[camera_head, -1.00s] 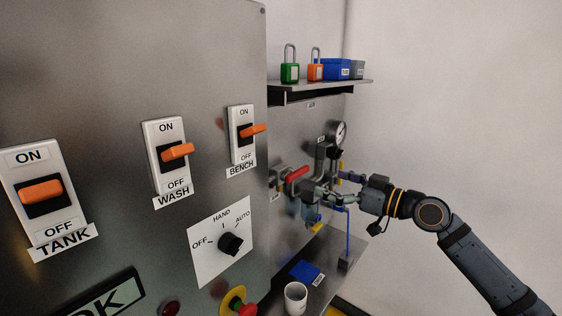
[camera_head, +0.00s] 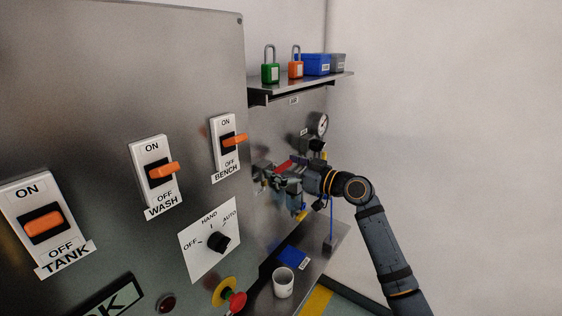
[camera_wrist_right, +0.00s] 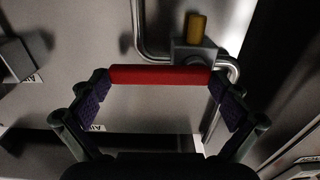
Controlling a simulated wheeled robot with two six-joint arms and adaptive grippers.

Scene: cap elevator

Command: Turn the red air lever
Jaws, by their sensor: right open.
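The red air lever (camera_head: 283,167) is partly hidden by my right gripper in the head view. In the right wrist view the red lever (camera_wrist_right: 158,75) is a straight bar lying crosswise, beside a grey valve body and steel pipe. My right gripper (camera_wrist_right: 157,84) is open, with one purple pad near each end of the bar. Whether the pads touch it I cannot tell. In the head view my right gripper (camera_head: 272,176) is at the lever, close to the panel's edge. My left gripper is not in view.
The grey switch panel (camera_head: 100,90) stands at the left with its orange switches. A shelf (camera_head: 300,88) with padlocks and boxes is above the lever.

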